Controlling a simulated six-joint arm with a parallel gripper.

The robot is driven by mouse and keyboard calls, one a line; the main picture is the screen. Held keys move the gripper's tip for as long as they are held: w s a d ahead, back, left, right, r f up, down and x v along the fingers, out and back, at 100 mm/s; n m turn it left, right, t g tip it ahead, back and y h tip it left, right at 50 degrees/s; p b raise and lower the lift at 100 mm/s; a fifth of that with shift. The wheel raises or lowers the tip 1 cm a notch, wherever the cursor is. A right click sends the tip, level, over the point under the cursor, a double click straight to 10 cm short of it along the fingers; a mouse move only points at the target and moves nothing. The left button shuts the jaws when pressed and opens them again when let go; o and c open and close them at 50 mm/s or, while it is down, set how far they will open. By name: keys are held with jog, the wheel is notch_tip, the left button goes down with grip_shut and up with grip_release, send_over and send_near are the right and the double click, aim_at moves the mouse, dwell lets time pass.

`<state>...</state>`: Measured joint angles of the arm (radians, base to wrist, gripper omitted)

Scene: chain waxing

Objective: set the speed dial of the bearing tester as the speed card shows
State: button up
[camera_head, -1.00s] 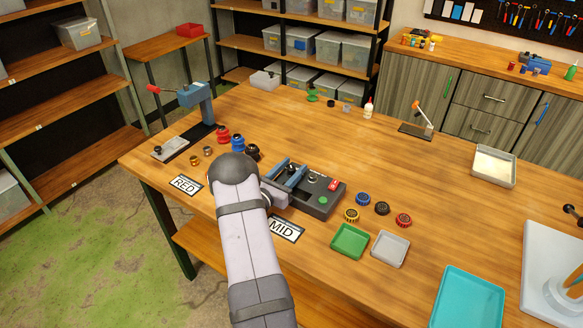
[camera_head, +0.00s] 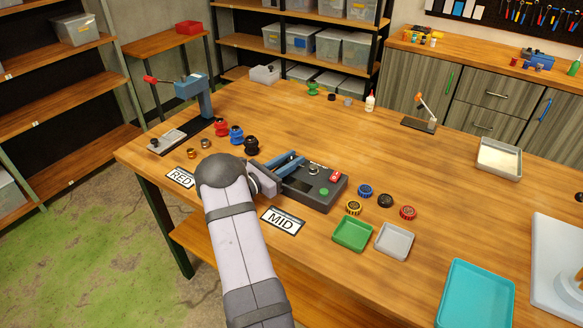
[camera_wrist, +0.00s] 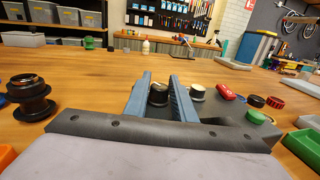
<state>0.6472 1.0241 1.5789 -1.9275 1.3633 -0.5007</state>
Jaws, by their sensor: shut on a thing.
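The bearing tester (camera_head: 322,193) is a dark box on the bench, with a green button, a red part and a pale round part on top. The speed card (camera_head: 282,221) lies in front of it and reads MID. My gripper (camera_wrist: 159,88) reaches over the tester's left side, its two blue fingers shut on a dark round knob, the speed dial (camera_wrist: 158,95). The dial's markings cannot be read. In the head view my gripper (camera_head: 296,161) covers the dial. A pale-topped round part (camera_wrist: 197,92) stands just right of the fingers in the wrist view.
A RED card (camera_head: 181,178) lies left of my arm. Dark, blue and red spools stand behind it. Several coloured caps (camera_head: 365,190), a green tray (camera_head: 353,234) and a grey tray (camera_head: 394,240) are right of the tester.

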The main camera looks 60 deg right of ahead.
aim_at(291, 159)
jog(key=shift+f+m+g+y+b, duration=0.1)
jog(key=shift+m+g+y+b, duration=0.55)
jog(key=shift+m+g+b, duration=0.65)
jog(key=shift+f+m+g+y+b, duration=0.1)
jog(key=shift+m+g+y+b, duration=0.65)
jog(key=shift+g+b, duration=1.05)
jog(key=shift+m+b, duration=0.25)
jog(key=shift+b, duration=0.1)
jog(key=shift+r+m+g+y+b, duration=0.25)
jog(key=shift+m+g+y+b, duration=0.6)
jog(key=shift+g+b, duration=0.25)
jog(key=o, duration=1.1)
jog(key=shift+c, duration=0.2)
jog(key=shift+r, duration=5)
